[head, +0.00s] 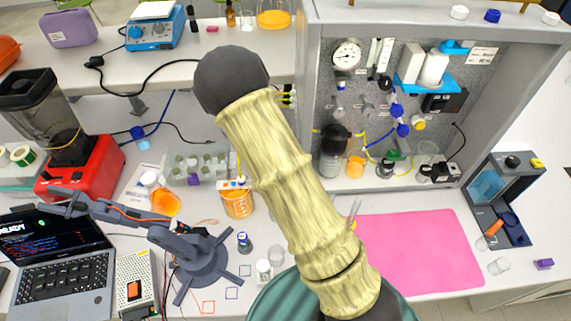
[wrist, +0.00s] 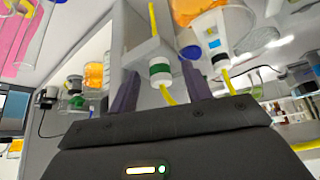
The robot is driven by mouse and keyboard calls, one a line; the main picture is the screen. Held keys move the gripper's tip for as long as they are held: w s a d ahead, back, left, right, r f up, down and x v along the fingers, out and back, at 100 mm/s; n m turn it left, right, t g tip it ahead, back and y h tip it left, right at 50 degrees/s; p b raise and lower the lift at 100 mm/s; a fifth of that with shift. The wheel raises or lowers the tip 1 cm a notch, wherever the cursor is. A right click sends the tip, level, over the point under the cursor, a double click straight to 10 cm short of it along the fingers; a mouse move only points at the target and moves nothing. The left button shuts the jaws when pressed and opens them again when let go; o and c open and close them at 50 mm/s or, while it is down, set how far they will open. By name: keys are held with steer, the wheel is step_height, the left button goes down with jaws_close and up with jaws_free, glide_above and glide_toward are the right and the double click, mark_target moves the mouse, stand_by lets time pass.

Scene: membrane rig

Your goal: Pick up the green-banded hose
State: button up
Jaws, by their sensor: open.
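The green-banded hose (wrist: 160,72) shows in the wrist view as a white end piece with a green band and a yellow tube. It appears between the two dark purple fingers of my open gripper (wrist: 160,80), with gaps on both sides. I cannot tell how deep between the fingers it sits. In the head view my arm covers the gripper, and I cannot make out the green band there.
A grey cabinet (head: 308,60) holds gauges, bottles and tubing. A pink mat (head: 425,250) lies clear on the right bench.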

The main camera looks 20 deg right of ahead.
steer(key=shift+w+f, duration=0.1)
steer(key=shift+f, duration=0.05)
steer(key=shift+c, duration=0.2)
jaws_close()
steer(key=shift+r, duration=0.2)
